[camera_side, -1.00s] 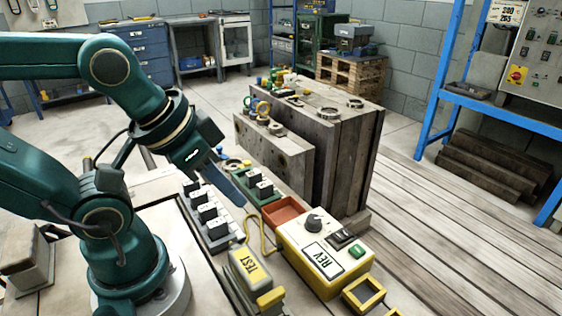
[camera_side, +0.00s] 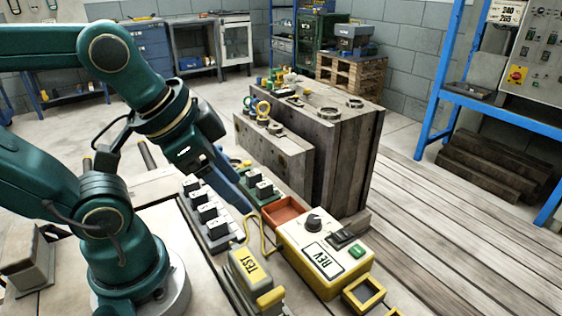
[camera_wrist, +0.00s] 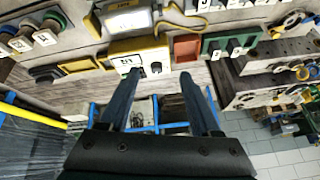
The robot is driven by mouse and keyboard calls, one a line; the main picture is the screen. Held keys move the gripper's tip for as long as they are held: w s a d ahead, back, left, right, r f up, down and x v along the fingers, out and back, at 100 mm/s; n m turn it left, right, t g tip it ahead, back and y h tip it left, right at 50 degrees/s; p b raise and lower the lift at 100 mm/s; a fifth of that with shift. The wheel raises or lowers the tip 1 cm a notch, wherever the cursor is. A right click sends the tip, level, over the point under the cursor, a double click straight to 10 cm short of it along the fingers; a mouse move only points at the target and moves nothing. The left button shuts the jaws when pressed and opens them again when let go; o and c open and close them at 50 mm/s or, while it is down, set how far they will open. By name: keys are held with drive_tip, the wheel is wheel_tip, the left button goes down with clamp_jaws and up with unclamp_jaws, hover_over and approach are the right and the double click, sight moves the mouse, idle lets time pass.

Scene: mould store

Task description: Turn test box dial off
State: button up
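The cream and yellow test box (camera_side: 296,250) stands on the bench at lower centre, with a label reading REV. Its dark round dial (camera_side: 314,222) sits on the top, beside a black switch (camera_side: 342,238) and a green button (camera_side: 357,251). I cannot read the dial's setting. My gripper (camera_side: 247,210) is up and to the left of the box in the side view, apart from the dial. In the wrist view my gripper (camera_wrist: 160,74) shows two spread, empty fingers, with the dial (camera_wrist: 156,67) showing between their tips.
A block labelled TEST (camera_side: 248,266) lies left of the box, near a yellow cable (camera_side: 262,240). A red-brown tray (camera_side: 285,210) is behind the box, and a strip of switches (camera_side: 212,222) is further left. Large grey mould blocks (camera_side: 340,150) rise behind. Yellow frames (camera_side: 363,295) lie in front.

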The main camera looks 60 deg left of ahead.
drive_tip(key=w+r+m, duration=0.3)
drive_tip(key=w+m, duration=0.1)
drive_tip(key=m, duration=0.1)
drive_tip(key=m+g, duration=0.6)
drive_tip(key=m, duration=0.3)
hover_over(315, 219)
wheel_tip(315, 219, down, 9)
drive_tip(key=shift+w+r, duration=0.1)
drive_tip(key=shift+r, duration=0.1)
drive_tip(key=shift+f, duration=2.7)
clamp_jaws()
